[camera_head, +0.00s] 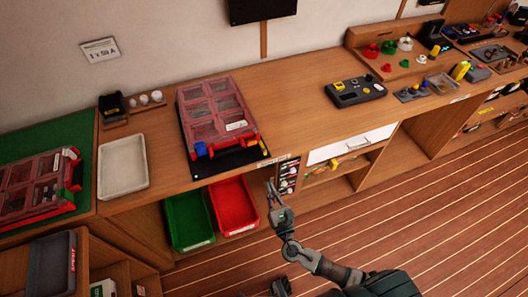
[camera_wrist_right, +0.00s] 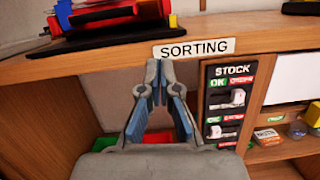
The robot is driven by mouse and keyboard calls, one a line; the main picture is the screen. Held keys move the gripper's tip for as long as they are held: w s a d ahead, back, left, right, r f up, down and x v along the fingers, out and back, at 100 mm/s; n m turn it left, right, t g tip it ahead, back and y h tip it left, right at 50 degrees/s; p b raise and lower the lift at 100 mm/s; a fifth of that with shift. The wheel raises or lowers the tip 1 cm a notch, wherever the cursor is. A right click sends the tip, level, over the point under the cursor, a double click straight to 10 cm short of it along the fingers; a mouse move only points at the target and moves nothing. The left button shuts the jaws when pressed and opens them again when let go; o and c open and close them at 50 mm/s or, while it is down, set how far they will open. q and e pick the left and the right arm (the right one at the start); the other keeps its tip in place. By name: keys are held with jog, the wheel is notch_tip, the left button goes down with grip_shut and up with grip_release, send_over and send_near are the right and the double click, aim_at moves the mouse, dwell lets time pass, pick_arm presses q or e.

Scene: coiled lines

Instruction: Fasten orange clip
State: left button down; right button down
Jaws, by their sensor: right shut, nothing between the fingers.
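A red-framed case (camera_head: 218,105) with clear lidded compartments lies on a black mat (camera_head: 231,161) on the bench. A blue clip (camera_head: 201,149) sits at its front left corner, with a small orange-red piece beside it. I cannot tell whether that piece is the orange clip or whether it is fastened. The blue clip also shows at the top left of the right wrist view (camera_wrist_right: 64,12). My right gripper (camera_head: 270,185) is shut and empty, in front of the bench edge, below and right of the case. Its fingertips (camera_wrist_right: 160,66) are just under the SORTING label.
Green (camera_head: 188,218) and red (camera_head: 234,205) bins sit under the bench. A white tray (camera_head: 122,166) and a second red case (camera_head: 40,186) stand to the left. A STOCK panel (camera_wrist_right: 228,98) is right of the gripper.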

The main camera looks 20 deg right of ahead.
aim_at(257, 159)
pick_arm(q)
jog(key=shift+a, duration=0.2)
pick_arm(e)
jog(key=shift+s+a+r+n+t+y, duration=0.2)
jog(key=shift+a+r+n+t+y, duration=0.15)
jog(key=shift+a+r+n, duration=0.4)
jog(key=shift+d, duration=0.2)
